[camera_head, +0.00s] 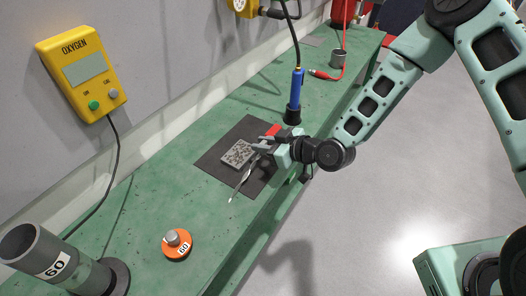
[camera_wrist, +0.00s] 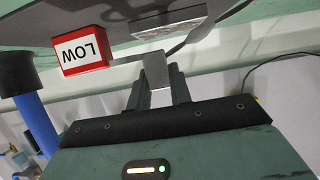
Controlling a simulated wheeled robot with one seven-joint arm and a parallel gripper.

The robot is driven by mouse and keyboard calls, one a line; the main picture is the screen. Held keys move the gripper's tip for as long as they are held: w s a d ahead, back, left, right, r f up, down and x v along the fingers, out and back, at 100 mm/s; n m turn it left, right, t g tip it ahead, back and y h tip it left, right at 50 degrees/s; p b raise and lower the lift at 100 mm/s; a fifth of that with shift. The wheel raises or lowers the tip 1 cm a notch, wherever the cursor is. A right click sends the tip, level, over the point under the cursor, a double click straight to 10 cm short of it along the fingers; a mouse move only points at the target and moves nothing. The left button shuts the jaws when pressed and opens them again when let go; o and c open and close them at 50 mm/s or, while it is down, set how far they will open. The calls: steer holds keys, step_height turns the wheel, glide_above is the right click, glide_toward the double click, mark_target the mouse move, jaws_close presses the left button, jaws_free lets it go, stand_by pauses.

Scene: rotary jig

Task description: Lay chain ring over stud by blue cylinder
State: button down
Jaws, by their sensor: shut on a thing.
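My gripper (camera_head: 270,148) is shut on a thin grey metal piece (camera_wrist: 157,72) above the dark mat. In the head view a slender pointed metal part (camera_head: 243,182) reaches down-left from the jaws; I cannot tell whether it is the same piece. The blue cylinder (camera_head: 297,84) stands upright in a black base behind my gripper, and it also shows at the left of the wrist view (camera_wrist: 38,122). I cannot make out a chain ring or a stud beside the cylinder.
A red block marked LOW (camera_wrist: 82,52) and a speckled grey plate (camera_head: 237,154) are close to my gripper. The plate lies on the dark mat (camera_head: 213,162). An orange disc with a metal knob (camera_head: 177,245) and a grey tube (camera_head: 45,252) stand at the near end of the green bench (camera_head: 135,210).

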steer(key=shift+f+p, duration=0.45)
steer(key=shift+f, duration=1.65)
steer(key=shift+f, duration=0.2)
steer(key=c, duration=1.3)
jaws_free()
steer(key=shift+r, duration=0.15)
